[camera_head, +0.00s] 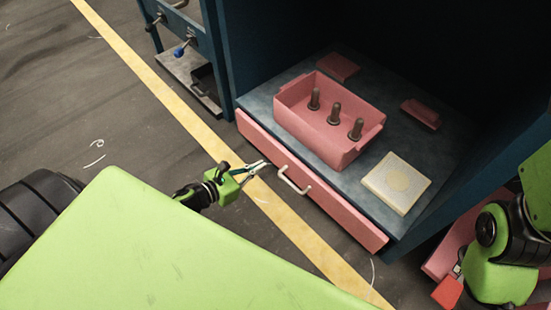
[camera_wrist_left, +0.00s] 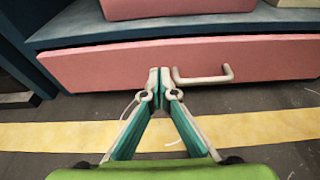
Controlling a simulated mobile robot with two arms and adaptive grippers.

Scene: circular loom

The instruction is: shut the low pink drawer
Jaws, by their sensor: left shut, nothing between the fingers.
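The low pink drawer (camera_head: 345,217) is at the foot of the dark blue cabinet, under its grey shelf, with a pale bar handle (camera_head: 294,181) on its front. In the left wrist view the pink front (camera_wrist_left: 100,68) spans the picture, with a thin dark line under the shelf edge. It looks shut or nearly so; I cannot tell exactly. My left gripper (camera_head: 262,164) is shut and empty, its tips at the drawer front, left of the handle (camera_wrist_left: 205,76); contact is unclear. The tips also show in the left wrist view (camera_wrist_left: 159,72). My right gripper (camera_head: 457,271) is partly visible at the lower right, its jaws unclear.
On the shelf above the drawer stand a pink bin (camera_head: 318,133) with three dark pegs and a cream square block (camera_head: 396,182). A pink part (camera_head: 446,252) lies near my right gripper.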

